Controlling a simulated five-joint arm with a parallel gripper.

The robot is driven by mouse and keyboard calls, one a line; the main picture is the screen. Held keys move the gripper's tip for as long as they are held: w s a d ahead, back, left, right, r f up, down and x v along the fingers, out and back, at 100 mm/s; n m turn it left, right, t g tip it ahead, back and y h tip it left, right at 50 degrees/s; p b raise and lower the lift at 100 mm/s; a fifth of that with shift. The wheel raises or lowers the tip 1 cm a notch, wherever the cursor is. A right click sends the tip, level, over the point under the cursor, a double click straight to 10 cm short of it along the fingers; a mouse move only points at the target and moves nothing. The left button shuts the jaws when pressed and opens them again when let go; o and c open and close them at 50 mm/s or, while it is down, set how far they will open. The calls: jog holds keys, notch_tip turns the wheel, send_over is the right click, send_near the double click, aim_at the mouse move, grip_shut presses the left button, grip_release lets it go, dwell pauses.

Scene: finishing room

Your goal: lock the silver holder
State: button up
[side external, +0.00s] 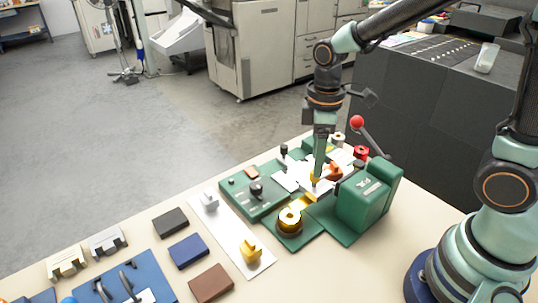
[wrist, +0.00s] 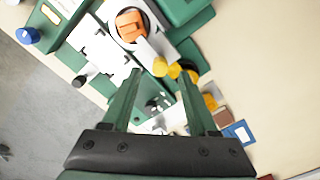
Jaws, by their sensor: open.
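A green machine (side external: 362,205) with a red-knobbed lever (side external: 357,122) stands on the table. A pale silver-white piece (side external: 318,190), perhaps the silver holder, sits at its middle; I cannot be sure. In the wrist view a pale bar (wrist: 150,48) leads to two yellow knobs (wrist: 174,69). My gripper (side external: 316,180) points down over this pale piece, beside something yellow. In the wrist view my gripper (wrist: 160,74) is open, with the yellow knobs near and between its fingertips. Contact cannot be told. The fingers hide part of the area below them.
An orange block (wrist: 130,24) sits on a round white part close by. A gold round piece (side external: 290,217) and a green panel with a black knob (side external: 256,189) lie in front.

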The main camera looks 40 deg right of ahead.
notch_tip(320, 180, up, 9)
dwell(0.3)
jog(key=shift+f, duration=0.1)
jog(key=s+d+r+m+t, duration=0.2)
jog(key=s+d+m+t, duration=0.2)
jog(key=m, duration=0.5)
jog(key=shift+s+d+t, duration=0.3)
jog(key=shift+s+t, duration=0.2)
jog(key=shift+t, duration=0.3)
